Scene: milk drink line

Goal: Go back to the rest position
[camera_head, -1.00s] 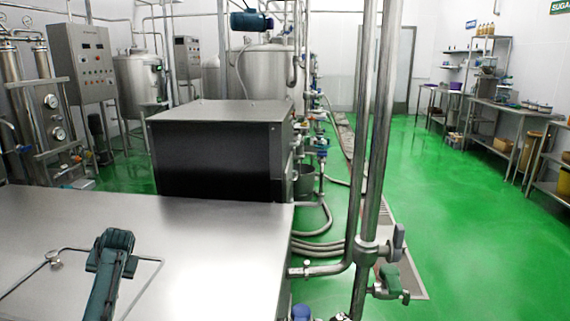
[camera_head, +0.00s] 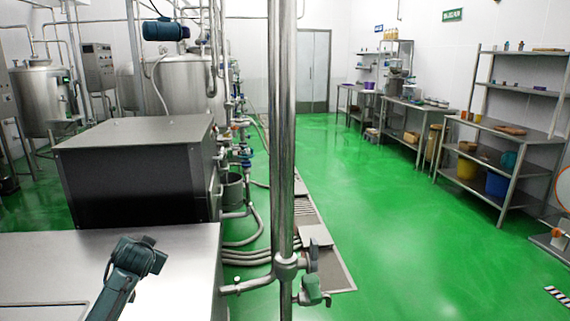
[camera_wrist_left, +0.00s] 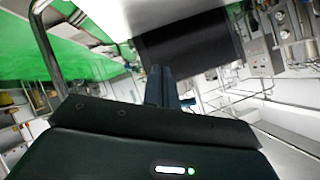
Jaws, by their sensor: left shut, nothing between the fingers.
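My left gripper (camera_wrist_left: 160,88) shows in the left wrist view with its two dark fingers together and nothing between them. It is in the air; the dark box-shaped machine (camera_wrist_left: 190,40) appears beyond it in this tilted view. In the head view, a teal part of my arm (camera_head: 136,262) rises from the bottom edge in front of the steel table (camera_head: 190,265); the fingers cannot be made out there. My right gripper is in neither view.
A vertical steel pipe (camera_head: 282,150) with a green-handled valve (camera_head: 314,289) stands close in front. The dark machine also shows at left in the head view (camera_head: 130,180). Shelving (camera_head: 520,135) and steel benches line the right wall. The green floor (camera_head: 400,230) between is clear.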

